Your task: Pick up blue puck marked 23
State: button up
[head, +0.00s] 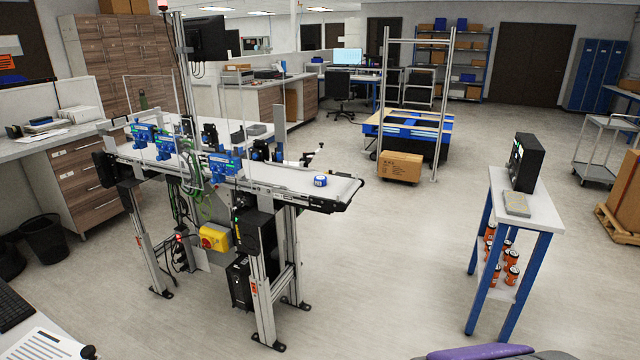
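A small blue puck (320,182) with a pale top lies on the belt conveyor (343,192), close to its right end. Its marking is too small to read. The conveyor stands left of the middle of the head view on metal legs, with its belt at about bench height. My gripper is not in view, so nothing shows of what it holds.
A blue-legged table (530,207) stands at right. A cardboard box (400,167) lies behind. The floor (400,265) between conveyor and table is clear.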

aim_at(319, 180)
jog(key=i+l+u, duration=0.2)
jog(key=i, duration=0.4)
jog(key=i+l+u, duration=0.15)
jog(key=i, duration=0.4)
jog(key=i+l+u, duration=0.2)
jog(key=i, duration=0.35)
jog(key=i+l+u, duration=0.2)
jog(key=i+l, duration=0.3)
